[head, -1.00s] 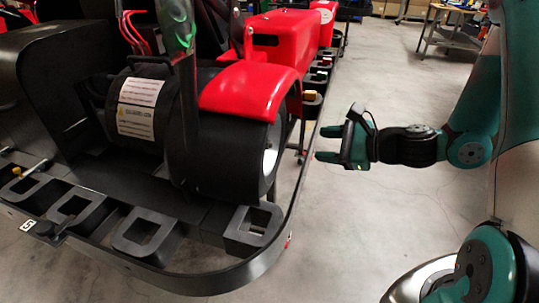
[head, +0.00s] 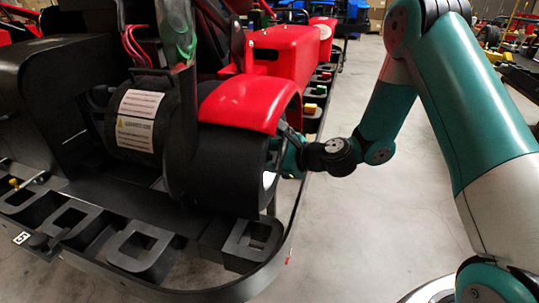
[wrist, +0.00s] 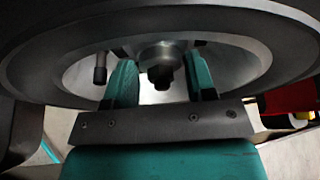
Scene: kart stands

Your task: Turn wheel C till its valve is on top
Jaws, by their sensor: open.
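A black kart wheel (head: 222,165) stands under a red fender in the head view; no letter C shows on it. In the wrist view its silver rim (wrist: 240,62) and dark tyre (wrist: 285,35) fill the top. My gripper (wrist: 161,72) is open, its two teal fingers reaching into the rim dish on either side of the hub nut (wrist: 160,75). A short dark stub (wrist: 100,68), which looks like the valve, stands left of the left finger, apart from it. In the head view the gripper (head: 284,153) is at the wheel's outer face, fingertips hidden.
The red fender (head: 240,103) covers the wheel's top. The grey floor (head: 390,225) to the right is clear.

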